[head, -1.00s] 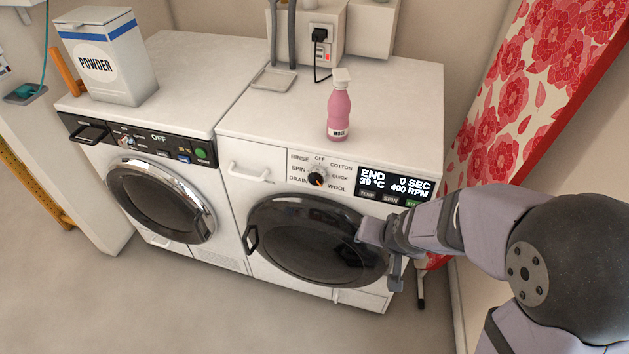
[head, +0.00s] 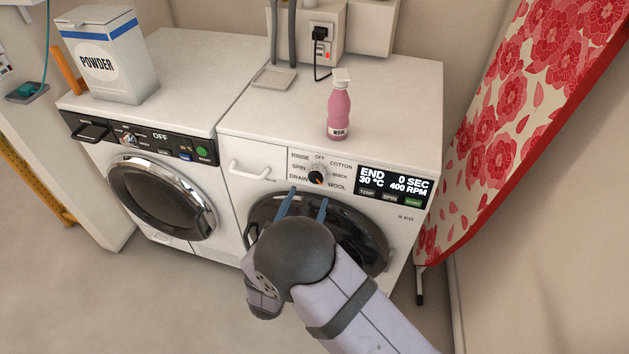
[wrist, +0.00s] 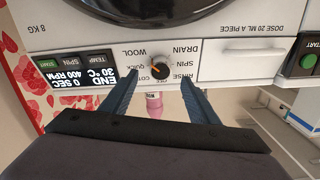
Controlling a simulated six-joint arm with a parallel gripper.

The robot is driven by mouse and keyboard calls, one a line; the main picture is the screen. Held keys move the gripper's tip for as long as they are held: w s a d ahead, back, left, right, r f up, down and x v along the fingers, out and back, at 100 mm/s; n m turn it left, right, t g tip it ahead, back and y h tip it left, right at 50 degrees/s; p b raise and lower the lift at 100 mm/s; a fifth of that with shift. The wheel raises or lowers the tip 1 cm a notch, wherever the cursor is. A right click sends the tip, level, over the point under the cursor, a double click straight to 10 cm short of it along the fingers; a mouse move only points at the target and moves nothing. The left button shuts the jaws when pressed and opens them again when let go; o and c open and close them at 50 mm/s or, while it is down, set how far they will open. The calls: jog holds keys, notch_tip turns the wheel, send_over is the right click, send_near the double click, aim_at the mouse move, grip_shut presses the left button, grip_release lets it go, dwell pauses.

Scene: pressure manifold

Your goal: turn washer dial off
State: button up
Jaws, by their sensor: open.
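The washer's dial (head: 316,178) is a dark knob with an orange mark on the white right-hand machine. Labels ring it, with OFF at the top; the mark appears to point to the lower right, toward WOOL. The wrist view shows the dial (wrist: 160,67) upside down. My gripper (head: 309,194) is open and empty, its two blue fingers reaching up just below the dial in the head view. In the wrist view my gripper (wrist: 159,75) has a finger on either side of the dial. Contact cannot be told.
The washer display (head: 394,186) reads END, 0 SEC. A pink bottle (head: 340,112) stands on top behind the dial. A drawer handle (head: 250,171) lies left of it. A second machine (head: 158,195) with a powder box (head: 112,60) stands at left. A red floral board (head: 510,110) leans at right.

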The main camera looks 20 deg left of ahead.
aim_at(316, 178)
jog(key=shift+w+r+p, duration=0.1)
jog(key=shift+w+p, duration=0.35)
jog(key=shift+w, duration=3.15)
jog(key=c, duration=1)
